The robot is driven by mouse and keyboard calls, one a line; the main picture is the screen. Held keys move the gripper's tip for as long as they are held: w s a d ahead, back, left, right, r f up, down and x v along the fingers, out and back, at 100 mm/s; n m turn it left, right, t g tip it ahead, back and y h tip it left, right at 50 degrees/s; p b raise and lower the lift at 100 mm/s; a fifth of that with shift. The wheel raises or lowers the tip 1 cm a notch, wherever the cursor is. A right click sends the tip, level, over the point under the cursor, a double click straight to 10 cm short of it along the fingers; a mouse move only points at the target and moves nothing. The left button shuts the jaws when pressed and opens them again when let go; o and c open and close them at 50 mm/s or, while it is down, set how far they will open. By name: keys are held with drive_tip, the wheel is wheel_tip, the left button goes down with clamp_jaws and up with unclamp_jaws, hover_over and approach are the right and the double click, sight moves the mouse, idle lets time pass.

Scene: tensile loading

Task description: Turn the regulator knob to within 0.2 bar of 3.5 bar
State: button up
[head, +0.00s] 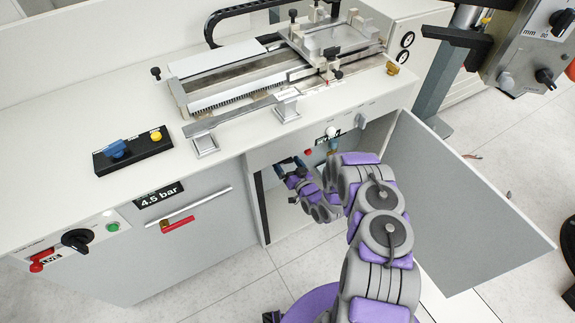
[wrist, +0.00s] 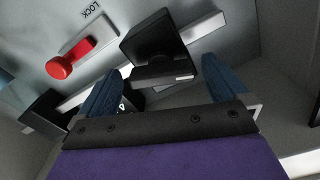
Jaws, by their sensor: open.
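A display reading 4.5 bar (head: 160,195) is on the front of the cabinet in the head view. My arm reaches into the open cabinet bay below the bench. My gripper (head: 287,165) is small and partly hidden there. In the wrist view my gripper (wrist: 164,72) is open, with one blue finger on each side of a black blocky part (wrist: 155,45). This part may be the regulator knob, but I cannot tell for sure. I cannot tell whether the fingers touch it.
A red knob (wrist: 62,67) on a plate marked LOCK is left of the fingers. The open cabinet door (head: 465,200) stands right of my arm. A black rotary switch (head: 77,240) is at the front left. The floor in front is clear.

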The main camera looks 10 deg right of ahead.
drive_tip(key=c, duration=1.1)
drive_tip(key=shift+o, duration=0.2)
drive_tip(key=shift+n, duration=0.4)
drive_tip(key=n+b, duration=0.1)
drive_tip(key=n, duration=0.7)
drive_tip(key=shift+f+n+b, duration=0.1)
drive_tip(key=shift+n+b, duration=0.3)
drive_tip(key=o, duration=1.1)
drive_tip(key=shift+c, duration=0.2)
